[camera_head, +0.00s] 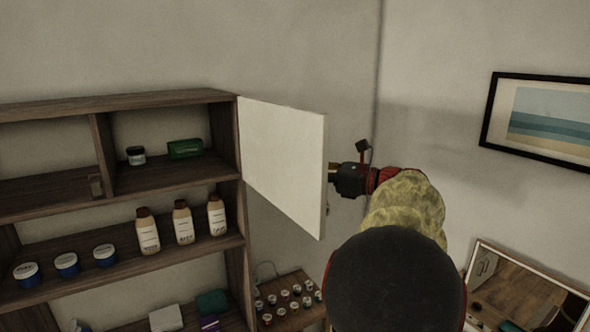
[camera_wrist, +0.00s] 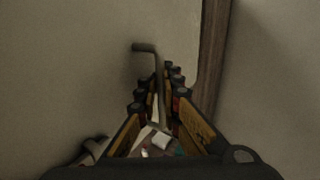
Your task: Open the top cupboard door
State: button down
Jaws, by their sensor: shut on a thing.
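The white top cupboard door (camera_head: 283,155) stands swung wide open on the right side of the shelf unit, and its compartment is uncovered. My gripper (camera_head: 333,173) is at the door's free edge, with its fingertips partly hidden behind the door. In the wrist view, my gripper (camera_wrist: 163,82) has its fingers close around a grey metal bar handle (camera_wrist: 146,48), which runs between them and bends over at its end. The pale door face (camera_wrist: 70,70) fills the left of that view.
The open compartment holds a small jar (camera_head: 136,156) and a green box (camera_head: 185,148). A small table (camera_head: 292,297) with several little jars is under the door. A framed picture (camera_head: 545,118) hangs at right.

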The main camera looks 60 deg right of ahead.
jog(key=c, duration=2.3)
grip_release()
jog(key=shift+s, duration=0.1)
jog(key=s, duration=0.8)
jog(key=s+d, duration=0.1)
jog(key=s, duration=0.3)
jog(key=shift+d, duration=0.1)
jog(key=shift+f, duration=0.1)
